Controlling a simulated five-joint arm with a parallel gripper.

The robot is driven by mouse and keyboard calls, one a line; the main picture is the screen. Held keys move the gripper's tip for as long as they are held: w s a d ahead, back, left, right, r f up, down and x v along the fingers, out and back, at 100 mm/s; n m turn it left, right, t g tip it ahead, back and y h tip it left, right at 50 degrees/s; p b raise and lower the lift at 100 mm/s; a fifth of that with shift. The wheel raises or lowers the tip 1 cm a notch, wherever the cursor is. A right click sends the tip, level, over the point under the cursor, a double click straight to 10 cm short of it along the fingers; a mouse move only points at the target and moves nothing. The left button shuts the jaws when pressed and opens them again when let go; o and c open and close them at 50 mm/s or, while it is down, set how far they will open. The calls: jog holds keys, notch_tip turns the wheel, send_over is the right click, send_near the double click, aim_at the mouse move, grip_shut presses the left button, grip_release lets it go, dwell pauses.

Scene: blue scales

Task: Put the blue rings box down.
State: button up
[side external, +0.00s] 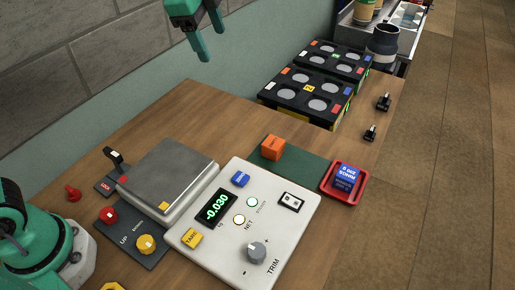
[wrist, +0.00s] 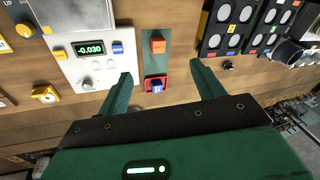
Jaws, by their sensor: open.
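The blue rings box (side external: 345,178) sits in a small red tray (side external: 331,192) at the right front of the table. In the wrist view the blue box (wrist: 157,87) shows inside the red tray (wrist: 147,82), between my fingers in the picture but well beyond them. My gripper (side external: 211,45) is high above the table at the top of the side view, with nothing in it. In the wrist view my gripper (wrist: 166,85) has its two green fingers wide apart.
An orange cube (side external: 273,147) stands on a dark green mat (side external: 300,166) beside the tray. A scale with a steel plate (side external: 168,175) and a control panel (side external: 290,225) reading -0.030 fill the left and front. Black racks with round wells (side external: 308,95) stand at the back.

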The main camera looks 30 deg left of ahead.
jog(key=s+a+f+n+t, duration=0.1)
jog(key=s+a+f+n, duration=0.3)
jog(key=s, duration=0.6)
jog(key=s+a+f+n+t+y, duration=0.1)
jog(key=s+a+f+n, duration=0.3)
jog(key=s+a+n, duration=0.5)
jog(key=shift+s+a+n, duration=0.25)
jog(key=shift+s+n, duration=0.75)
jog(key=shift+s, duration=0.15)
